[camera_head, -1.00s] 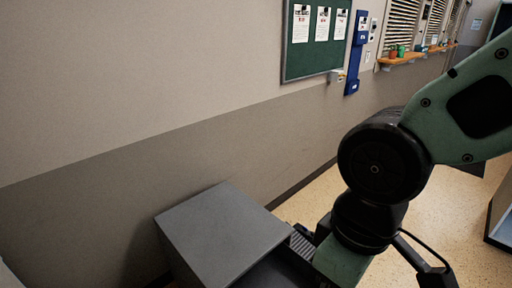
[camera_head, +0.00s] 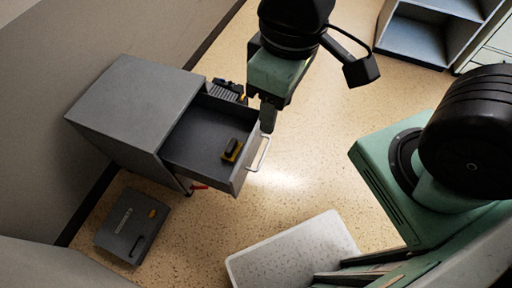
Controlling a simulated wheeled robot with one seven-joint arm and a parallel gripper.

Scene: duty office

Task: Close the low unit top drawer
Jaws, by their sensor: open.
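The low unit (camera_head: 135,100) is a grey cabinet against the wall at the left. Its top drawer (camera_head: 203,138) is pulled out to the right, with its inside showing. A small yellow and black object (camera_head: 232,149) lies in the drawer near the front. A pale bar handle (camera_head: 259,154) is on the drawer front. My gripper (camera_head: 268,117) points down by the far end of the drawer front, close to the handle. Its fingers overlap in this view, so their gap is hidden. Nothing shows held in it, and I cannot tell whether it touches the drawer.
A dark grey case (camera_head: 132,226) lies on the floor in front of the unit. A small red item (camera_head: 199,187) shows under the drawer. A dark ridged object (camera_head: 228,87) is behind the drawer. Open shelving (camera_head: 418,38) stands at the back right.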

